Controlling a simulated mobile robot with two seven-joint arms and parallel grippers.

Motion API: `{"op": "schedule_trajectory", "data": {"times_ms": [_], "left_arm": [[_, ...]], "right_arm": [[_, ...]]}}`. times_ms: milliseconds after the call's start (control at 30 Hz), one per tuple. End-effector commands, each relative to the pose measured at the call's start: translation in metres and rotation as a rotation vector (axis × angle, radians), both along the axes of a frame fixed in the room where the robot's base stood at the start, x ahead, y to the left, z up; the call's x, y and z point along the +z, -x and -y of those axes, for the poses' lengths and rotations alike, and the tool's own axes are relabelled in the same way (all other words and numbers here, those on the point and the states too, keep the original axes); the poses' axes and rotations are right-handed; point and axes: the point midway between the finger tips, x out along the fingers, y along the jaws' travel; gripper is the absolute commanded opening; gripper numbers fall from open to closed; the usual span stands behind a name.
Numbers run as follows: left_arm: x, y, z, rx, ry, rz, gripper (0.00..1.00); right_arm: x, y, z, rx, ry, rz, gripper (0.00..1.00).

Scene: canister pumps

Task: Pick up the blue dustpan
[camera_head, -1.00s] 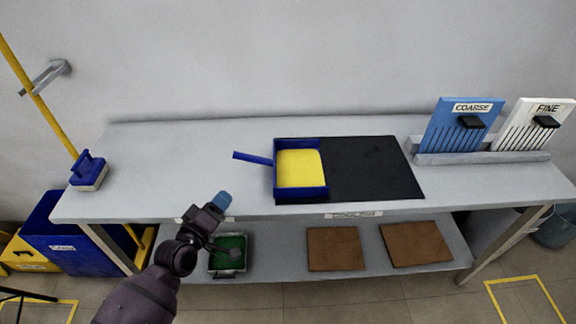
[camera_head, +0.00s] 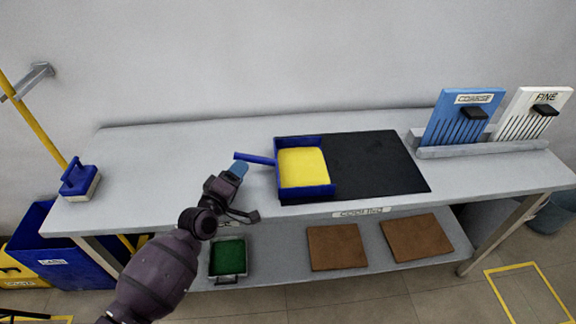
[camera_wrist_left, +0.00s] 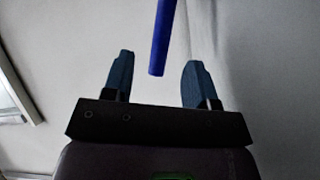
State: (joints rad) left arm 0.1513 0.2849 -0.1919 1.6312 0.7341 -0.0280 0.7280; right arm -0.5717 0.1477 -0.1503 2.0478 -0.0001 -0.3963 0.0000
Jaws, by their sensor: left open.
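The blue dustpan (camera_head: 303,192) lies on the grey bench with a yellow sheet or fill in its pan. Its pan rests partly on the left part of a black mat, and its blue handle (camera_head: 254,159) points left. My left gripper (camera_head: 239,169) is just below and left of the handle's end in the head view. In the left wrist view, the handle (camera_wrist_left: 163,38) comes down from the top, its end between the two open fingers (camera_wrist_left: 153,82). My right gripper is not in view.
The black mat (camera_head: 374,162) lies right of the dustpan. A blue coarse comb board (camera_head: 465,117) and a white fine one (camera_head: 531,116) stand in a rack at the right. A blue brush block (camera_head: 78,179) sits at the left end.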

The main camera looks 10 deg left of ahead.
Motion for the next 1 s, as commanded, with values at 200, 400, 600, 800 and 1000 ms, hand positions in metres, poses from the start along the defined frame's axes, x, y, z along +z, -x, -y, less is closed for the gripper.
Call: {"op": "schedule_trajectory", "data": {"times_ms": [200,400,600,800,1000], "left_arm": [[-0.001,-0.017,0.005,0.0,0.0,-0.001,0.53],[-0.002,-0.033,0.01,-0.001,0.0,0.0,0.53],[-0.003,-0.058,0.016,-0.001,-0.001,-0.001,0.53],[-0.003,-0.068,0.019,0.0,0.0,-0.001,0.53],[-0.002,-0.068,0.019,0.0,0.0,-0.001,0.53]], "right_arm": [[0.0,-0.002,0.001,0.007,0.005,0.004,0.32],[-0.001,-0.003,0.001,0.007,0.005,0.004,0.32],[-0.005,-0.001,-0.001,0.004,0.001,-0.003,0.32],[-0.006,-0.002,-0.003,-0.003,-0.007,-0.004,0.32],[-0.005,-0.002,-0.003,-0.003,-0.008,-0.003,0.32]]}}
